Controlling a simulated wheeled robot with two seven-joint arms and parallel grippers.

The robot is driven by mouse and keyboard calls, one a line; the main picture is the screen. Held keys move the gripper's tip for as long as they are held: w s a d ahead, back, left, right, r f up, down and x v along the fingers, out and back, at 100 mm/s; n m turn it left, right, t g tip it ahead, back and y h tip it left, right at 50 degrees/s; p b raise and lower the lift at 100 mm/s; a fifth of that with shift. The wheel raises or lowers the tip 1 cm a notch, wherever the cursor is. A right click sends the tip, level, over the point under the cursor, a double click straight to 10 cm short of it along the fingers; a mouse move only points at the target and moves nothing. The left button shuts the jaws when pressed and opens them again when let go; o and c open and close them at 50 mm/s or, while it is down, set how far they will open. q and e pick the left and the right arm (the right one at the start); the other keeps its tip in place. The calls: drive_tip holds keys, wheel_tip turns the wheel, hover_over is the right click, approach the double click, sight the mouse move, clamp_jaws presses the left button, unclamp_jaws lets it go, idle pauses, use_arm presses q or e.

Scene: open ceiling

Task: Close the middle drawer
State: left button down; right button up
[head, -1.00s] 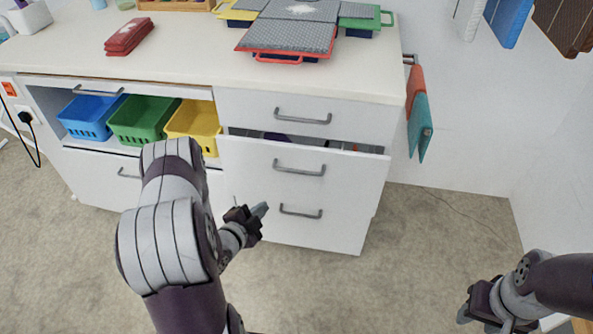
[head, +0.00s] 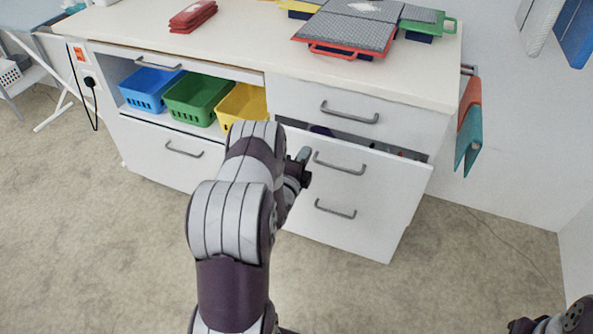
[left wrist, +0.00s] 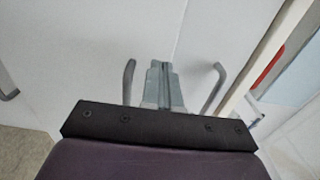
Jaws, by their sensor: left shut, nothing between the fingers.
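The middle drawer (head: 385,182) is pulled partly out of the white cabinet, with a gap along its top edge and small items visible inside. Its grey handle (head: 338,164) is on the front. My left gripper (head: 304,156) is close to the drawer front, just left of that handle. In the left wrist view its fingers (left wrist: 164,72) are shut and empty, pointing at the white fronts between two grey handles. I cannot tell whether they touch. Only part of my right gripper (head: 522,325) shows at the lower right edge; its fingers are cut off.
The top drawer (head: 400,122) and bottom drawer (head: 350,228) look closed. Blue (head: 150,90), green (head: 197,98) and yellow (head: 242,103) baskets stand in the left opening. Orange and teal cloths (head: 468,125) hang at the cabinet's right. The floor in front has free room.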

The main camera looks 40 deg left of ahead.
sight(312, 141)
use_arm(q)
drive_tip(key=shift+x, duration=1.55)
